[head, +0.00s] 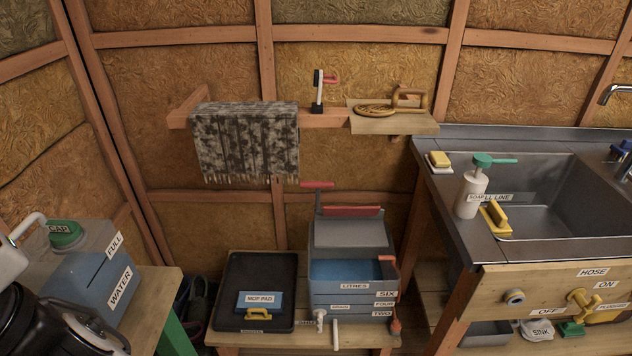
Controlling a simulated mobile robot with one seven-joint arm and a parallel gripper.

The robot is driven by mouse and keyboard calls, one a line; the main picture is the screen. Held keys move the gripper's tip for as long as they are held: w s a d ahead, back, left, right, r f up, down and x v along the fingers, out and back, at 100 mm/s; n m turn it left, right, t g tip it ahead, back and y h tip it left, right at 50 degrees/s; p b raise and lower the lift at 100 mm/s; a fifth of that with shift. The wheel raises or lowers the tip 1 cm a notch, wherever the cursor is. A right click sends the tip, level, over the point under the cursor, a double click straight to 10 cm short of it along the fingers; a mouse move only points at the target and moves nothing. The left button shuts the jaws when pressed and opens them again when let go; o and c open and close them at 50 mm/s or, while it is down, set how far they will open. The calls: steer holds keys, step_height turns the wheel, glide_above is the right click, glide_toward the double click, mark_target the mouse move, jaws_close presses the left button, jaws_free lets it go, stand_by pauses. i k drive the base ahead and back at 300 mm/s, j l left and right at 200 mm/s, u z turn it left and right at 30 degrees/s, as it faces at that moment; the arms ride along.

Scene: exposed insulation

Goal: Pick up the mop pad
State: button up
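The mop pad (275,299) is a flat blue rectangle with a white "MOP PAD" label. It lies in a shallow black tray (258,270) on a low wooden bench, at the lower middle of the head view. A yellow handle (257,314) is at its front edge. Nothing covers the pad. Black and white parts of my arm show at the lower left corner, well to the left of the tray. No gripper fingertips can be made out.
A grey bucket unit (350,238) labelled in litres stands right of the tray. A blue-grey water container (85,278) sits on a table at left. A sink counter (450,215) is at right. A patterned cloth (245,140) hangs from the shelf above.

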mark_target(255, 305)
steer(key=u, duration=0.45)
steer(key=i+l, duration=0.2)
steer(key=l, duration=0.15)
steer(key=i+l, duration=0.2)
steer(key=l, duration=0.2)
steer(key=i+l+u, duration=0.1)
steer(key=l, duration=0.25)
steer(key=i+l, duration=0.25)
steer(key=l, duration=0.15)
steer(key=i+l, duration=0.2)
steer(key=l, duration=0.15)
steer(key=u, duration=1.05)
steer(key=i+j+u, duration=0.15)
steer(key=i+j, duration=0.25)
